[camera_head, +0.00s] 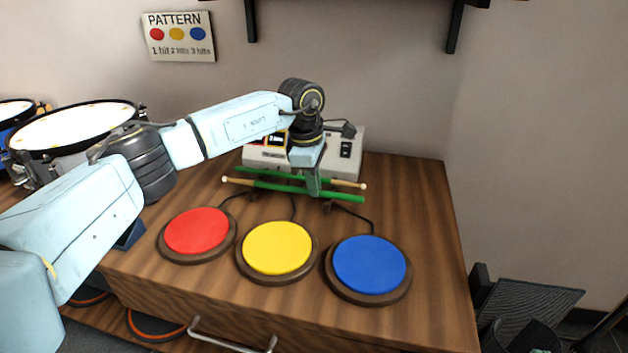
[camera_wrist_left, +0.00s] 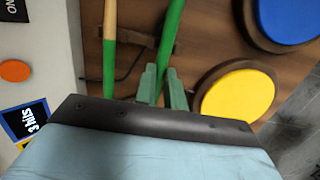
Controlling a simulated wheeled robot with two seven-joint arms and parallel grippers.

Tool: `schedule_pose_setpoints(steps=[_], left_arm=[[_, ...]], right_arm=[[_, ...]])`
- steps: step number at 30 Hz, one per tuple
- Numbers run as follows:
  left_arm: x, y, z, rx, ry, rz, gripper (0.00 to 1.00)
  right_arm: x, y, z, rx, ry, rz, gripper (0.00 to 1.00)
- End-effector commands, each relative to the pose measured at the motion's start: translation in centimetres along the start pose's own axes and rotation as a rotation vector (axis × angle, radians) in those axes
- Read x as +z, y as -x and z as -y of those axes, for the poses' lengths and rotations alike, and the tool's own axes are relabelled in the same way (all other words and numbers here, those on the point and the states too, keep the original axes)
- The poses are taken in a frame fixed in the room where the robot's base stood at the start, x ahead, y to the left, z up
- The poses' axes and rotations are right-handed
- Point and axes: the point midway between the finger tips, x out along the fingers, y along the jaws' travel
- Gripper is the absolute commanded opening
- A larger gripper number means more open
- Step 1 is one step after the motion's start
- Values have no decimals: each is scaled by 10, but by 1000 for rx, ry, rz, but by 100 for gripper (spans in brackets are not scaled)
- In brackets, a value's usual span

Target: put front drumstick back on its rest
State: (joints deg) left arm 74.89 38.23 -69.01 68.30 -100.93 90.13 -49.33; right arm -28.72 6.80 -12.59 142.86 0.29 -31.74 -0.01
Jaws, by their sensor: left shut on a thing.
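The front drumstick (camera_head: 345,197), green with a tan end at left, lies across in front of the back drumstick (camera_head: 348,183). My left gripper (camera_head: 313,190) reaches down from above and is shut on the front drumstick's green part. In the left wrist view the green front stick (camera_wrist_left: 171,40) runs between the gripper fingers (camera_wrist_left: 162,88), slightly slanted to the back stick (camera_wrist_left: 109,45). A dark rest bracket (camera_wrist_left: 140,39) shows beside and under the sticks. I cannot tell whether the front stick touches it. My right gripper is not in view.
Red (camera_head: 197,231), yellow (camera_head: 277,248) and blue (camera_head: 369,265) pads lie in front of the sticks. A pale control box (camera_head: 348,143) stands behind, and a drum (camera_head: 75,126) at left. The wooden top's right side (camera_head: 425,210) is clear.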

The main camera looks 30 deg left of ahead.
Motion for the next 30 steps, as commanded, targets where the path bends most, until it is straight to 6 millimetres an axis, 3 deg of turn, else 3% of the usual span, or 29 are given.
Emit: schedule_pose_setpoints(steps=[16, 17, 22, 30], left_arm=[[-1, -9, 0, 0, 0, 0, 0], [-1, -9, 0, 0, 0, 0, 14], [-1, -9, 0, 0, 0, 0, 36], [-1, -9, 0, 0, 0, 0, 36]], right_arm=[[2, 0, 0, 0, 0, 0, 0], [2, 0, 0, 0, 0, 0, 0], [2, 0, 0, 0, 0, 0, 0], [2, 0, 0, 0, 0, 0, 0]])
